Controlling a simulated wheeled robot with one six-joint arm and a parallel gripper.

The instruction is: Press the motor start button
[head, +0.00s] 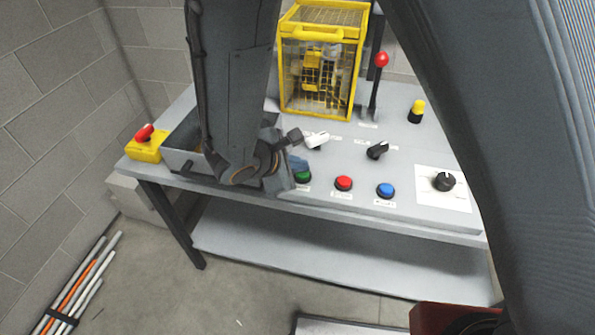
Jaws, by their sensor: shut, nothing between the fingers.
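A green push button (303,177) sits on the grey bench panel, left of a red button (344,183) and a blue button (386,190). The small labels by the buttons are too small to read. My gripper (297,166) is shut and empty, at the green button, and hides part of its left and upper side. I cannot tell whether the fingertips touch the button. My arm comes down from the top and hides the panel left of the buttons.
A yellow cage (323,20) with a machine inside and a red-knobbed lever (381,60) stand behind. White (317,140) and black (377,150) knobs, a dial (444,181), a yellow-topped post (417,110) and a yellow box with a red top (146,145) are also there. Poles (82,285) lie on the floor.

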